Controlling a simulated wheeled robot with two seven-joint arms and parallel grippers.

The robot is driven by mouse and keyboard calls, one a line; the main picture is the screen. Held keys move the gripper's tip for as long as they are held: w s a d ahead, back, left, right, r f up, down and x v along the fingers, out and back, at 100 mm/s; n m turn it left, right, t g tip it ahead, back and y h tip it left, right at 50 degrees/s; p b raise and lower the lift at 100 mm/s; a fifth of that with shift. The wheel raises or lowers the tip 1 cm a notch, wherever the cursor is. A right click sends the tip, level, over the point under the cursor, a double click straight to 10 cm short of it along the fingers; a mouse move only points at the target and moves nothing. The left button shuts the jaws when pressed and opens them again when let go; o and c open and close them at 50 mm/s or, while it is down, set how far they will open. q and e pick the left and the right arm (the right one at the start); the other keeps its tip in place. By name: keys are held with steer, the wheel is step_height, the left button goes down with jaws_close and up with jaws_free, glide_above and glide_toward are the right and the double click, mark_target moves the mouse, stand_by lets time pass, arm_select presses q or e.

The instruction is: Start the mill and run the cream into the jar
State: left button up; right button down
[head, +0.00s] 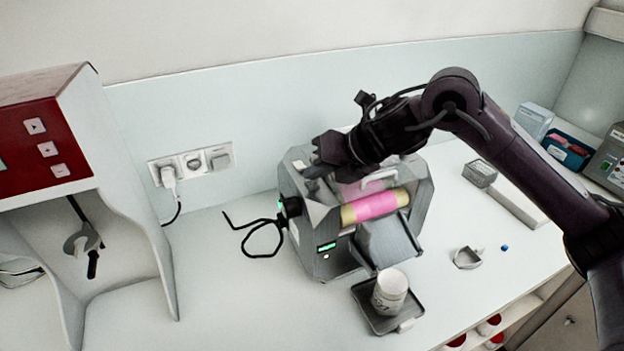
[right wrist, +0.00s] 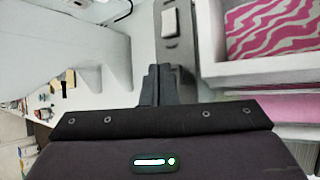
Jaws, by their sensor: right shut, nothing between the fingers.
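The grey mill (head: 330,235) stands on the white counter with a pink band of cream on its roller (head: 376,207). A lit green display (head: 327,247) is on its front. In the right wrist view the hopper (right wrist: 240,70) holds pink and white streaked cream (right wrist: 270,28). A pale rocker or button (right wrist: 170,22) sits on a grey panel beside the hopper. My right gripper (head: 312,172) is over the mill's left top edge, shut and empty; its fingertips (right wrist: 158,72) are just short of that pale part. The white jar (head: 390,290) stands upright below the sloping apron (head: 388,240). My left gripper is out of view.
The jar is on a dark tray (head: 365,315). A wall socket with a plug (head: 168,176) and a black cable (head: 262,238) are left of the mill. A red-fronted machine (head: 45,135) is far left. A grey ring-shaped piece (head: 467,258) and blue cap (head: 505,248) lie right.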

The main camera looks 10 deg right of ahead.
mark_target(318, 185)
steer(key=shift+r, duration=0.35)
step_height(318, 185, up, 5)
steer(key=p, duration=0.4)
steer(key=shift+r, duration=0.1)
stand_by(0.4)
stand_by(0.4)
